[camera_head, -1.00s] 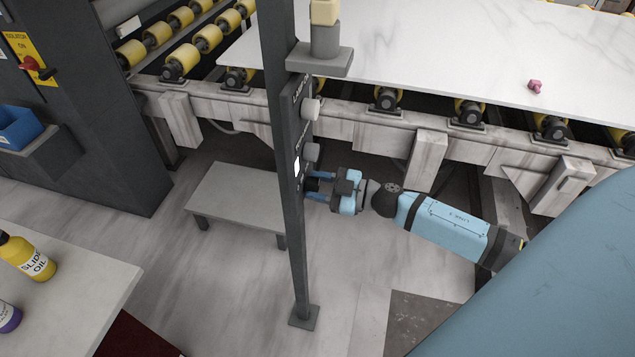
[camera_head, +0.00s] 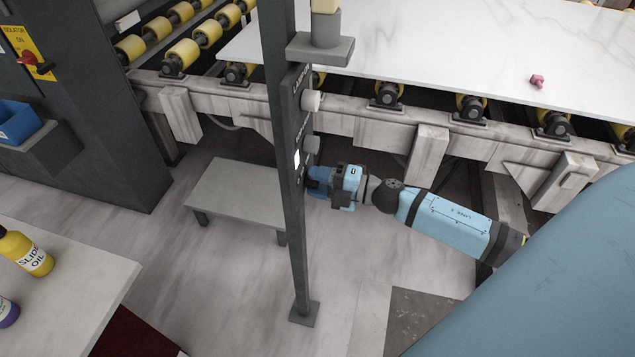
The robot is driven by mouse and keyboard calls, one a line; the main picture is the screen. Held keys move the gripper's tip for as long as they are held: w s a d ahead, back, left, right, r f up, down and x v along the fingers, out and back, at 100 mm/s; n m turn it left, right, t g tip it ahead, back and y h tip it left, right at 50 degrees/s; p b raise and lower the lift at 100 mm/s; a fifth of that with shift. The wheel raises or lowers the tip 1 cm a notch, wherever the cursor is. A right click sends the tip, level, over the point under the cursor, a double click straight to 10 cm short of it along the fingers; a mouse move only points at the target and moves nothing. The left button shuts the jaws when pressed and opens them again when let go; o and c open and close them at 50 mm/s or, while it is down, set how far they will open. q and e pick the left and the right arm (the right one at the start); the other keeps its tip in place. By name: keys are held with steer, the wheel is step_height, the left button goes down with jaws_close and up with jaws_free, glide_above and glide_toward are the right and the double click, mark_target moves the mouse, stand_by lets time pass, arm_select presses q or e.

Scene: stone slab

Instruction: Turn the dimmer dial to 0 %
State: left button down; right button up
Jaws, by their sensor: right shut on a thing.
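A dark upright post (camera_head: 295,240) carries a panel of controls on its right side. My right gripper (camera_head: 318,182) is at the lowest part of this panel, its blue fingers reaching the post from the right. It is shut on a small dark dial there, which the fingers now hide almost fully. Above it are a grey knob (camera_head: 311,145) and a pale knob (camera_head: 311,101). A small lit white display (camera_head: 297,159) faces left on the post; its reading is too small to tell. My left gripper is not in view.
A low grey bench (camera_head: 235,190) stands behind the post. A roller conveyor with a white stone slab (camera_head: 450,50) runs behind. A pink object (camera_head: 537,81) lies on the slab. A table with a yellow oil bottle (camera_head: 25,253) is at the lower left.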

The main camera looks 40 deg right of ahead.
steer(key=n, duration=0.1)
steer(key=n+b, duration=0.1)
steer(key=n, duration=0.1)
steer(key=n+b, duration=0.1)
steer(key=n, duration=0.1)
steer(key=shift+f, duration=0.25)
steer(key=shift+n+b, duration=0.55)
steer(key=shift+n, duration=0.45)
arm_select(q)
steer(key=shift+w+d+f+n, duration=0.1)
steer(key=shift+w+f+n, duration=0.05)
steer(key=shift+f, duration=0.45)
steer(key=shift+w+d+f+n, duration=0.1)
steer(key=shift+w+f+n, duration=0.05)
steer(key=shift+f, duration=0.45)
arm_select(e)
steer(key=shift+n, duration=0.3)
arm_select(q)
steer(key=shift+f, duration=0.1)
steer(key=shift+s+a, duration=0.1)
arm_select(e)
steer(key=o, duration=0.9)
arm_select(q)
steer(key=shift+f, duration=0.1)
